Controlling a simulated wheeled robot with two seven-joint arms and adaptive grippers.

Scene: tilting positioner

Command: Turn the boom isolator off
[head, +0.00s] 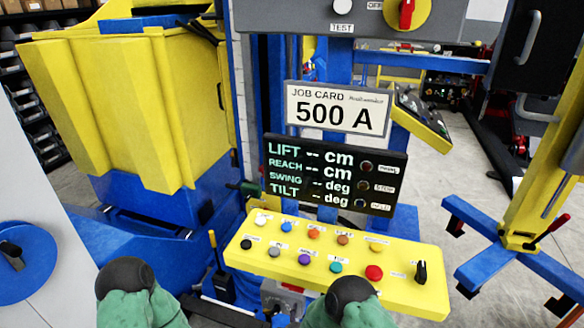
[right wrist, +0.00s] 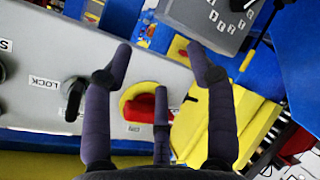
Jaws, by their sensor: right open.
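A red rotary handle on a yellow round plate (right wrist: 150,104) is close ahead in the right wrist view, on a grey panel (right wrist: 60,55). An ON label is below it. My right gripper (right wrist: 160,60) is open, its fingers spread around the handle's area; the middle finger covers part of the handle. Contact cannot be told. In the head view, a red handle on a yellow plate (head: 407,13) sits on a grey panel at the top; I cannot tell if it is the same one. My left gripper (head: 125,276) shows only as a dark rounded end, fingers hidden.
A black knob (right wrist: 74,98) and LOCK label are left of the red handle. A yellow console (head: 240,250) with several buttons stands below a black display (head: 335,172) and a 500 A job card (head: 337,110). A yellow and blue machine (head: 110,100) stands at left.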

